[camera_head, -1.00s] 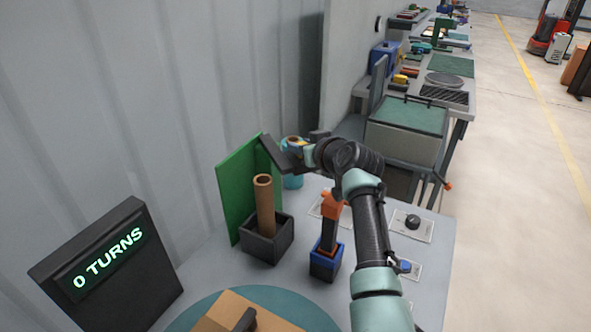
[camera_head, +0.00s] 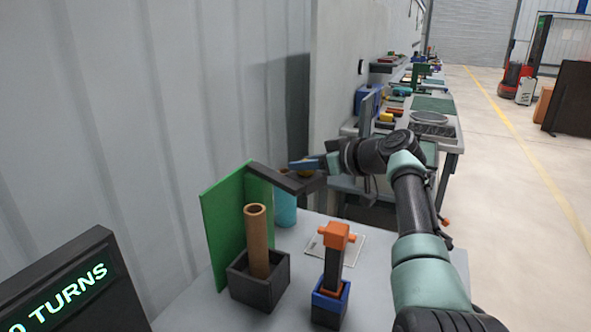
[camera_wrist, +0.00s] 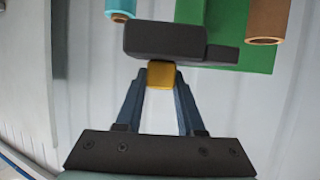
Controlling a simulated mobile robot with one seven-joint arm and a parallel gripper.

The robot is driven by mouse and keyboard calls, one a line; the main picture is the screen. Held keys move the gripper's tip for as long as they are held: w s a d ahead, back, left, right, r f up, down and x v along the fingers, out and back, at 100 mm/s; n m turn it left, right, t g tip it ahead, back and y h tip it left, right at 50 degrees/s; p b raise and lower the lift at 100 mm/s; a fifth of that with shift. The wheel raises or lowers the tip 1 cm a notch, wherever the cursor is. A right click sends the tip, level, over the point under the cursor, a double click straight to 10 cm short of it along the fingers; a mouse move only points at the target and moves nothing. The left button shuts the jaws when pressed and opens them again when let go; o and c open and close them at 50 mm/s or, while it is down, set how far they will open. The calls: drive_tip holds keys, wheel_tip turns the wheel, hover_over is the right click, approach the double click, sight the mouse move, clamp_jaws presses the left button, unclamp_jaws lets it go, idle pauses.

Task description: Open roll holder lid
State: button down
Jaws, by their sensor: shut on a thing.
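A dark bar (camera_head: 272,178), apparently the roll holder lid, extends right from the top of a green panel (camera_head: 222,230). It also shows in the wrist view as a dark block (camera_wrist: 165,40) with a small yellow grip piece (camera_wrist: 160,72) on its near side. My gripper (camera_wrist: 162,80) is shut on this yellow piece, its two blue fingers on either side. In the head view my gripper (camera_head: 308,163) is at the bar's right end. A brown cardboard tube (camera_head: 256,235) stands upright in a dark square box (camera_head: 258,294) before the panel.
An orange-topped tool (camera_head: 335,236) stands in a blue holder (camera_head: 329,310) right of the box. A turns display (camera_head: 75,290) is at lower left. A corrugated wall (camera_head: 110,120) borders the left side.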

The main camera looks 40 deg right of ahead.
drive_tip(key=shift+w+d+f+b, duration=0.1)
drive_tip(key=shift+d+f+b, duration=0.1)
drive_tip(key=shift+b, duration=0.1)
idle(0.5)
drive_tip(key=c, duration=0.5)
unclamp_jaws()
drive_tip(key=shift+r, duration=0.1)
drive_tip(key=shift+s+d+r, duration=0.15)
drive_tip(key=shift+s+r, duration=0.15)
drive_tip(key=shift+s, duration=0.25)
drive_tip(key=b+v, duration=0.2)
drive_tip(key=v, duration=0.9)
drive_tip(key=shift+s+d+r, duration=0.1)
drive_tip(key=shift+s+r, duration=0.05)
drive_tip(key=shift+s, duration=0.1)
